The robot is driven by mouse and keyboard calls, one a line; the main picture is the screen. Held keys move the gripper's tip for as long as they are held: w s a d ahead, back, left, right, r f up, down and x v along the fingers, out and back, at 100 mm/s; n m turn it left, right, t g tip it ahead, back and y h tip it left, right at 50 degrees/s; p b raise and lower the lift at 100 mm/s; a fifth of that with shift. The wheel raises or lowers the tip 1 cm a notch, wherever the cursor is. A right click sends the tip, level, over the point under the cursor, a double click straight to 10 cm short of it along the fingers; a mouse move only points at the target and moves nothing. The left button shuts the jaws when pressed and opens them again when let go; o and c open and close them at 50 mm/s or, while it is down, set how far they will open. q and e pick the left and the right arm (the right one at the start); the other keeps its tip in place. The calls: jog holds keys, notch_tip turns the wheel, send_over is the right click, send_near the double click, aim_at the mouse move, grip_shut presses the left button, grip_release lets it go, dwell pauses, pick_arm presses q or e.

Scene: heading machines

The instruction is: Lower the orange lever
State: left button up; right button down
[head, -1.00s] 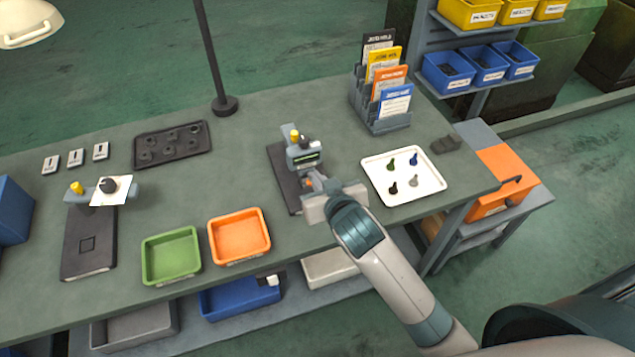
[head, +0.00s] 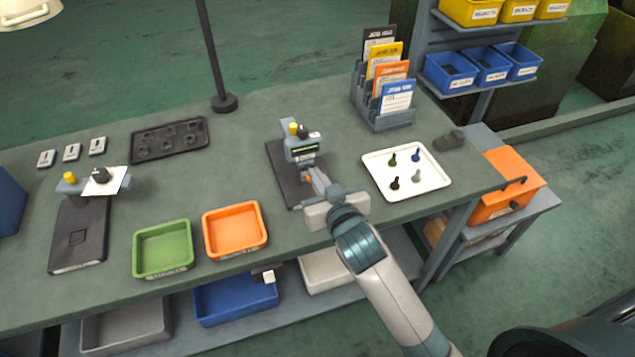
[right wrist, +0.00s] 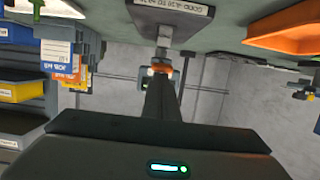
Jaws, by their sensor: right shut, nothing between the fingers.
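In the right wrist view the orange part (right wrist: 160,68) shows just beyond the fingertips (right wrist: 160,82). I cannot tell whether they touch. My left gripper is not in view.
A second machine (head: 80,230) stands at the left. A green tray (head: 162,270) and an orange tray (head: 234,254) lie left of the gripper. A white tray with several small pieces (head: 437,181) lies to its right. A card rack (head: 390,121) stands behind.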

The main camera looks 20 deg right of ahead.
pick_arm(q)
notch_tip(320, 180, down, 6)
jog(key=b, duration=0.5)
pick_arm(e)
jog(key=shift+s+f+t, duration=0.25)
jog(key=shift+f+t, duration=0.85)
jog(key=shift+t, duration=0.1)
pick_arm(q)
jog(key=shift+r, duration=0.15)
pick_arm(e)
jog(key=shift+r, duration=0.15)
